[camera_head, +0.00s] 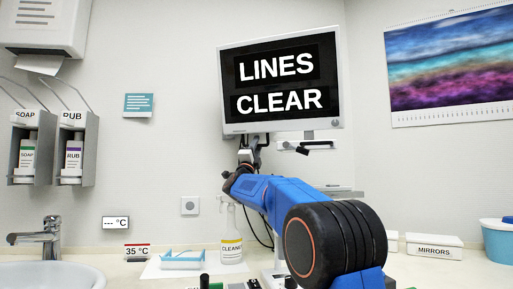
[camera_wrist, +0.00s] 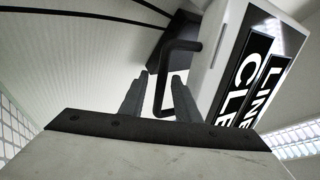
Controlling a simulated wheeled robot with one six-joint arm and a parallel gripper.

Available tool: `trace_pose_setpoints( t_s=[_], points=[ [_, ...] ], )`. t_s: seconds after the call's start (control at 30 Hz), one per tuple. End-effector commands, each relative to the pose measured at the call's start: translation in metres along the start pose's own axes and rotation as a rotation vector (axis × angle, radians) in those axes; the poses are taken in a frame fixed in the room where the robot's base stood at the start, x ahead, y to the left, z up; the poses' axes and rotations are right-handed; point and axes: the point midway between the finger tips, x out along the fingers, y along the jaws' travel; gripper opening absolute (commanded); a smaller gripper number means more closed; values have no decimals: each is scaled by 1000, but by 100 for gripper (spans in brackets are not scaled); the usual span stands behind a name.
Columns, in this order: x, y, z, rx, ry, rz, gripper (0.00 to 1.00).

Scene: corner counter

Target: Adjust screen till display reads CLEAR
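The screen (camera_head: 281,82) is a wall-mounted monitor with a light frame, tilted slightly; its black display reads "LINES CLEAR" in white letters. In the wrist view the screen (camera_wrist: 232,62) shows at the right, with part of the same text. A black bent handle (camera_wrist: 184,45) sticks out beside the screen's frame. My gripper (camera_wrist: 160,97) is open, with one finger on each side of the handle's lower part; light background shows between the fingers. I cannot tell whether either finger touches it. In the head view my gripper (camera_head: 250,150) is small, just below the screen's lower edge.
A cleaner spray bottle (camera_head: 231,245) and a blue-white tray (camera_head: 183,260) stand on the counter behind my arm. A sink (camera_head: 50,275) is at left, below the soap and rub dispensers (camera_head: 74,155). A mirrors box (camera_head: 434,246) and blue tub (camera_head: 497,240) are at right.

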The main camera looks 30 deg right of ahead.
Motion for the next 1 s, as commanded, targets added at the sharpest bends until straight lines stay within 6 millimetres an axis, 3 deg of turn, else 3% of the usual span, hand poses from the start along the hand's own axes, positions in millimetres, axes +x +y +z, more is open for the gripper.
trace_pose_setpoints(
  t_s=[0.37, 1.0],
  points=[
    [-11, -1, 0, 0, -1, 0, 29],
    [-132, 0, 0, 1, -1, 1, 29]
  ],
)
